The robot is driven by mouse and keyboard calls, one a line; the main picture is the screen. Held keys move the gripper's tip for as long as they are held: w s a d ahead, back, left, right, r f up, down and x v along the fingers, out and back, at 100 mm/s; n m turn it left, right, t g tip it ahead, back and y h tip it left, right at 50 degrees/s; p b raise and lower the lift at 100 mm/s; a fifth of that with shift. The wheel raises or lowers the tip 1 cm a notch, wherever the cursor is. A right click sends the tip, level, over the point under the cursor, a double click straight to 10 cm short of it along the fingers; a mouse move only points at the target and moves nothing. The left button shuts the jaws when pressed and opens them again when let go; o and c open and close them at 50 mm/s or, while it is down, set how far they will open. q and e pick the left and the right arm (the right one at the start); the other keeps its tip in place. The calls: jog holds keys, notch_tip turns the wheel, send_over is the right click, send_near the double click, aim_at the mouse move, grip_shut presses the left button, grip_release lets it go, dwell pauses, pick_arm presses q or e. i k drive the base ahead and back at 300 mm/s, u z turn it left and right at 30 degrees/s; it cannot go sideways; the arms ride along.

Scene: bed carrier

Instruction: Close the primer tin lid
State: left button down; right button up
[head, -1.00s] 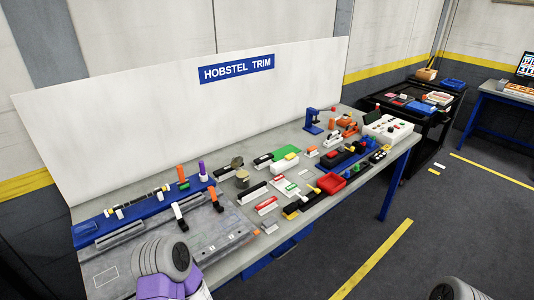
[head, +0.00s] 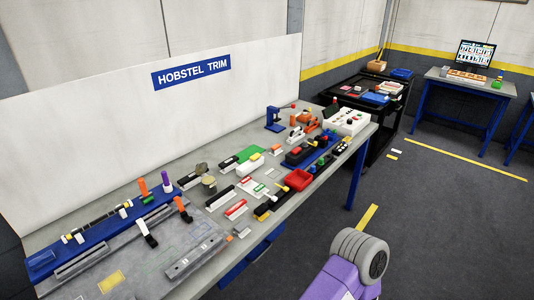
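A small round tan tin (head: 209,182), which looks like the primer tin, stands on the workbench left of centre in the head view. A grey-brown piece (head: 202,168) shows raised right behind it. It looks like the lid standing open, but it is too small to be sure. Neither of my grippers is in view. Only a purple and grey part of my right arm shows at the bottom right, over the floor and apart from the bench.
The bench (head: 107,198) is crowded with small parts. A white backboard (head: 100,130) stands behind.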

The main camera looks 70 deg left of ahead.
aim_at(201, 168)
jog(key=z, duration=0.35)
jog(key=k, duration=1.05)
jog(key=u, duration=1.35)
